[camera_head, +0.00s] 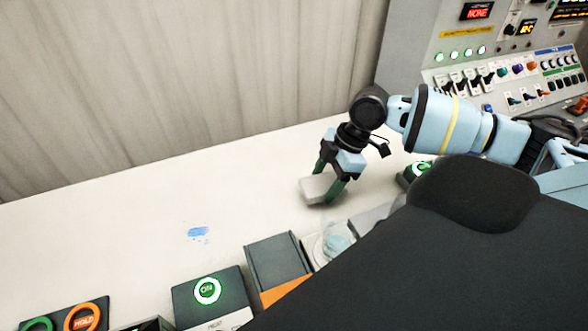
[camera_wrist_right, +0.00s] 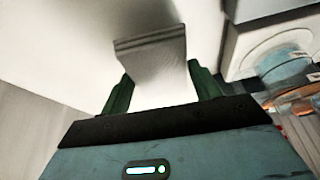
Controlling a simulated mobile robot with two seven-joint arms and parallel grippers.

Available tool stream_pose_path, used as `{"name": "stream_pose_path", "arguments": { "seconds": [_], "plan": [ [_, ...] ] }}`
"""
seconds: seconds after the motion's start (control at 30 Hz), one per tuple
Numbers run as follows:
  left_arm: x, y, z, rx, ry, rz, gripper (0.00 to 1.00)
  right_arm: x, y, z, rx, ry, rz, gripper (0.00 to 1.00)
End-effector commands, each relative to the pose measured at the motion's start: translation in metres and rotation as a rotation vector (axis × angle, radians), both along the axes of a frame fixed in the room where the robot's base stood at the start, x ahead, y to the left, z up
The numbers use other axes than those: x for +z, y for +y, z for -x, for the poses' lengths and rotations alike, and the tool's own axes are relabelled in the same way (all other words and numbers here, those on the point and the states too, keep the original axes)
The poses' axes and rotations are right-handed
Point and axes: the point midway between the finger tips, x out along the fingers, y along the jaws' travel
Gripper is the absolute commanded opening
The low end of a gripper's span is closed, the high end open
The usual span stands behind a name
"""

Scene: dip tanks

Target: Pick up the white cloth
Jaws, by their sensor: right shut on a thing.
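The white cloth (camera_head: 314,189) is a pale, folded piece between the green fingers of my right gripper (camera_head: 330,185) in the head view. The gripper points down over the white table and is shut on the cloth. In the right wrist view the cloth (camera_wrist_right: 158,65) stretches between the two green fingers of the gripper (camera_wrist_right: 163,88), with a layered far edge. I cannot tell whether the cloth touches the table. My left gripper is not in view.
A blue smear (camera_head: 198,232) marks the white table (camera_head: 120,220). An open grey box with an orange front (camera_head: 278,262), a green-lit ON button box (camera_head: 208,291) and a HOLD button (camera_head: 82,317) line the near edge. A control panel (camera_head: 500,60) stands at the back right.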

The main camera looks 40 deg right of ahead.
Motion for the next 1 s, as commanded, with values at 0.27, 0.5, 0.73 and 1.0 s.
{"name": "stream_pose_path", "arguments": {
  "seconds": [0.27, 0.5, 0.73, 1.0],
  "plan": [
    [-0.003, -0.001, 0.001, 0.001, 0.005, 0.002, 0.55, -0.001, -0.037, 0.014, -0.003, 0.002, 0.001, 0.41],
    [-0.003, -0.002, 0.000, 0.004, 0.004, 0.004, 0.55, 0.001, -0.044, 0.016, 0.000, -0.001, 0.000, 0.41],
    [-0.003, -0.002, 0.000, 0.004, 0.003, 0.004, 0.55, 0.001, -0.044, 0.016, 0.000, -0.001, 0.000, 0.59],
    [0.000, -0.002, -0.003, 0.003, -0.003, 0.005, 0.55, 0.001, -0.040, 0.014, 0.008, -0.002, -0.006, 0.45]
  ]
}}
